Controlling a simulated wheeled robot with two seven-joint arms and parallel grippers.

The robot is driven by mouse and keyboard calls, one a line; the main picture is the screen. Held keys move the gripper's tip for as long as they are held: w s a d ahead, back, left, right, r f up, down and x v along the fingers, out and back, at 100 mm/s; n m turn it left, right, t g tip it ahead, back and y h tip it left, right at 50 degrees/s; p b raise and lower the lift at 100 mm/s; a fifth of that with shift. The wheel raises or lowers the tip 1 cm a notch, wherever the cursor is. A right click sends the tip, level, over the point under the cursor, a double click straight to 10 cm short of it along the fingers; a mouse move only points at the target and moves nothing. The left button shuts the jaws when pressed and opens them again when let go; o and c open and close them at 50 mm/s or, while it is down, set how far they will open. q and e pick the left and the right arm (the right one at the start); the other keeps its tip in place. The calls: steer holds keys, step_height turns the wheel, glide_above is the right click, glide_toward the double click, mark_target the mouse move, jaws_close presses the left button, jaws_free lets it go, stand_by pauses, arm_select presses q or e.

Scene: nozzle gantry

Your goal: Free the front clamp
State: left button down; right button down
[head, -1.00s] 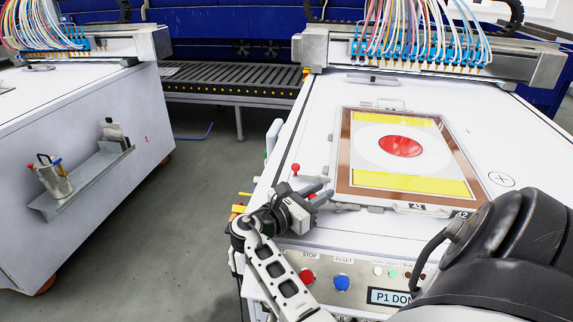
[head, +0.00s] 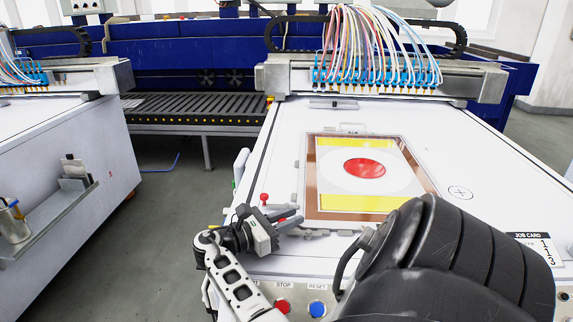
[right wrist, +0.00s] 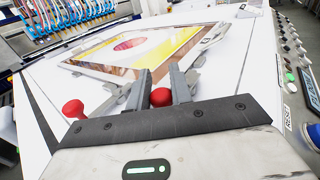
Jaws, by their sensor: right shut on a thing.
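A copper-edged framed panel (head: 312,188) with a red disc and yellow bands lies on the white table; it also shows in the right wrist view (right wrist: 95,66). My right gripper (head: 296,217) is at its front left corner. In the right wrist view, my right gripper's fingers (right wrist: 160,88) flank a red knob (right wrist: 160,97) of the front clamp and are shut on its handle. My left gripper is out of view.
A gantry (head: 385,80) with many coloured tubes spans the far end of the table. A front panel has a red stop button (head: 282,306) and a blue reset button (head: 317,308). A job card (head: 535,247) lies at right. My dark arm hides the front right.

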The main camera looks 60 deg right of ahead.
steer(key=c, duration=1.3)
jaws_free()
steer(key=shift+d, duration=0.15)
steer(key=shift+o, duration=0.2)
steer(key=b+v, duration=0.2)
steer(key=v, duration=1.3)
steer(key=shift+w+a+b, duration=0.1)
steer(key=shift+a+b, duration=0.25)
steer(key=shift+b, duration=0.05)
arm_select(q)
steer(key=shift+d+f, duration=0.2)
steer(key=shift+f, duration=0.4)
arm_select(e)
steer(key=shift+w+a, duration=0.1)
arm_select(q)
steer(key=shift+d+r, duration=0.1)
